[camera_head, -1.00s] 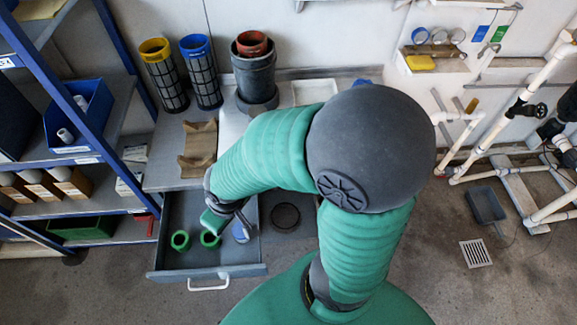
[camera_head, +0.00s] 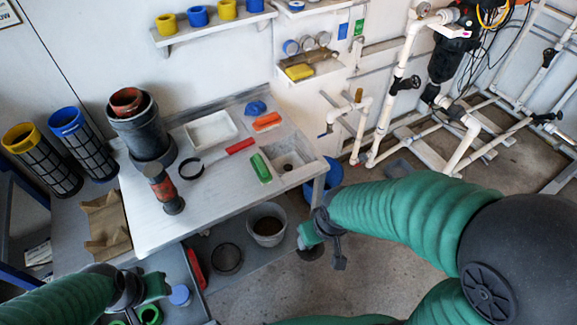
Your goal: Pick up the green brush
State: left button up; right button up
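The green brush (camera_head: 261,168) lies on the worktop (camera_head: 160,222), just left of the small sink (camera_head: 290,163). It is fully visible and nothing touches it. My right gripper (camera_head: 306,238) is below the brush in the picture, off the worktop's front edge and apart from the brush. My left gripper (camera_head: 158,287) is at the lower left, over the open drawer and close to a blue round thing (camera_head: 180,295). Both grippers are small and seen from above, so their finger gaps cannot be made out.
A red-handled magnifier (camera_head: 238,145), orange brush (camera_head: 267,122), white tray (camera_head: 211,131), blue object (camera_head: 255,107) and red-brown cylinder (camera_head: 163,187) share the worktop. A dark pot (camera_head: 143,128) stands at its left. A bucket (camera_head: 267,226) stands below. White pipes (camera_head: 385,115) stand to the right.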

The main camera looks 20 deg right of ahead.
aim_at(262, 172)
jog(key=z, duration=0.4)
jog(key=i+l, duration=0.55)
jog(key=i+l+u, duration=0.1)
jog(key=u, duration=0.35)
jog(key=i+l+u, duration=0.1)
jog(key=u, duration=0.3)
jog(key=i+l+u, duration=0.1)
jog(key=u, duration=0.35)
jog(key=l+u, duration=0.2)
jog(key=u, duration=0.25)
